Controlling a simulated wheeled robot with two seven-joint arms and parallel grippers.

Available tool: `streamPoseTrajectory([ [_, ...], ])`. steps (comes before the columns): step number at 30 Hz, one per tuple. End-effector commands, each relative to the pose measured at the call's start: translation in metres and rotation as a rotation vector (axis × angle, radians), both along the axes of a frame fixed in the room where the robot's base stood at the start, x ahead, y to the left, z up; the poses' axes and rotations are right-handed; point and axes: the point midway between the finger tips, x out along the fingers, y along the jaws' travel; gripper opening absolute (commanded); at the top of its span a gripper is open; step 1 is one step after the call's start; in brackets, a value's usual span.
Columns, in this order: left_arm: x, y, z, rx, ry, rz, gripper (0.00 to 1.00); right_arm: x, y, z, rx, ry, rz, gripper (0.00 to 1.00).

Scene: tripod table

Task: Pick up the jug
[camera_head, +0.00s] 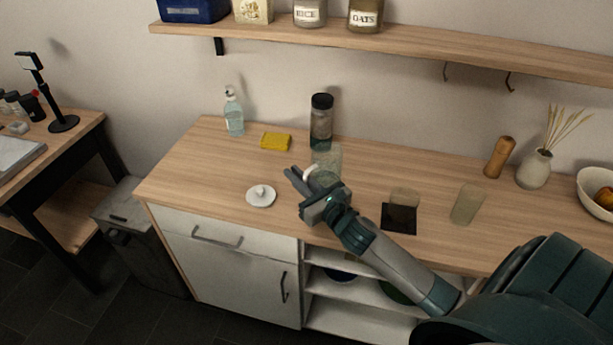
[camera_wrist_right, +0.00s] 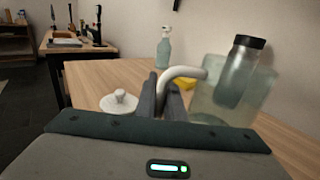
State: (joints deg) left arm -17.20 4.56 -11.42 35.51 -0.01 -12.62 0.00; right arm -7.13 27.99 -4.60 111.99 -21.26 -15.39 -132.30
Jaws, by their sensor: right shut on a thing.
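The jug (camera_wrist_right: 212,104) is a clear, pale greenish vessel with a white curved handle (camera_wrist_right: 182,73). In the head view the jug (camera_head: 327,158) is on or just above the wooden counter, partly hidden behind my right gripper. My right gripper (camera_head: 299,179) reaches in from the lower right. In the right wrist view its fingers (camera_wrist_right: 170,100) are closed on the jug's handle, with the jug body to the right of them. A white lid with a knob (camera_head: 261,195) lies on the counter to the left of the gripper. My left gripper is not in view.
A dark-capped bottle (camera_head: 321,122) stands just behind the jug. A yellow sponge (camera_head: 276,142) and a spray bottle (camera_head: 234,112) are at the back left. Two glasses (camera_head: 404,199) (camera_head: 467,204) stand to the right, one on a black mat (camera_head: 399,224). A shelf (camera_head: 400,46) hangs above.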

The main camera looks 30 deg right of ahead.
Motion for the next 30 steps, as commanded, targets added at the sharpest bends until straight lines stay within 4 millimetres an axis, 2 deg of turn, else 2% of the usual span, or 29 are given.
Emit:
streamPoseTrajectory([
  [14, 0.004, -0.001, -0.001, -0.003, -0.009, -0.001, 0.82, 0.001, 0.000, 0.011, -0.002, -0.003, 0.001, 0.00],
  [27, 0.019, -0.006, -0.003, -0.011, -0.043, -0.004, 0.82, 0.001, 0.000, 0.043, -0.004, -0.005, 0.002, 0.00],
  [30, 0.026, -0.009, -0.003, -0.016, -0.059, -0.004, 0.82, -0.008, -0.006, 0.045, -0.004, -0.001, 0.000, 0.00],
])
